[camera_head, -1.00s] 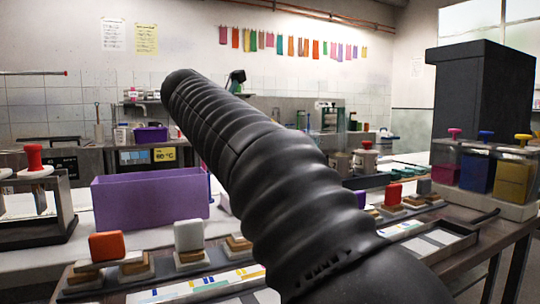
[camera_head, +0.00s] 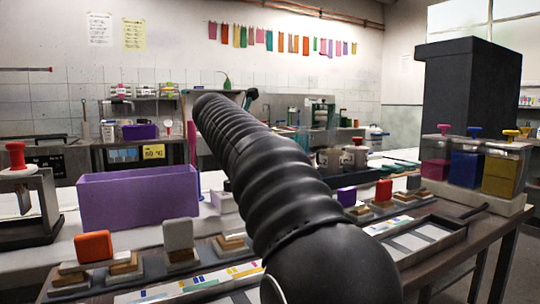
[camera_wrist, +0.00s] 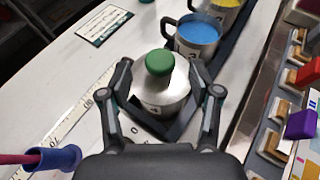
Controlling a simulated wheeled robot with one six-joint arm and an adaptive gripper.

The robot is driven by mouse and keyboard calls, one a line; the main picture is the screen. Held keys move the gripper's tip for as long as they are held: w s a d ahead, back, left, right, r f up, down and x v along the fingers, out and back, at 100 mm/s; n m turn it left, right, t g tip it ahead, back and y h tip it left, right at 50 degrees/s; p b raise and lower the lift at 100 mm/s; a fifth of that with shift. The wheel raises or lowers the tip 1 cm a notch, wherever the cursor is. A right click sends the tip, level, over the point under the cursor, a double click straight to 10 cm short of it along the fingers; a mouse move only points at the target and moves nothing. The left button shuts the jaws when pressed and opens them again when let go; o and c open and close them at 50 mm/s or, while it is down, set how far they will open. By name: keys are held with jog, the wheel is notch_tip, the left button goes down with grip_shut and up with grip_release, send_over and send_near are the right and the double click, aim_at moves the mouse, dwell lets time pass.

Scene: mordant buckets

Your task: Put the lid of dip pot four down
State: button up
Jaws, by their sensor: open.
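In the wrist view, dip pot four (camera_wrist: 165,113) is a pale pot with a dark 4 on its near side. Its pale lid (camera_wrist: 158,84) with a round green knob (camera_wrist: 159,62) appears to rest on top of it, though the seam is hard to make out. My gripper (camera_wrist: 160,65) is open, with one finger on each side of the knob and lid. I see no clear contact between fingers and knob. In the head view my own arm hides my gripper, and I cannot make out pot four there.
Open pots of blue liquid (camera_wrist: 196,34) and yellow liquid (camera_wrist: 226,3) stand beyond pot four along a dark rail. A blue cup (camera_wrist: 55,157) lies at lower left by a ruler (camera_wrist: 75,120). Stamp blocks (camera_wrist: 300,122) line the right. A purple bin (camera_head: 140,198) stands left.

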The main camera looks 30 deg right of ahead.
jog(key=x, duration=0.3)
jog(key=shift+w+d+f, duration=0.15)
jog(key=shift+d, duration=0.05)
grip_shut()
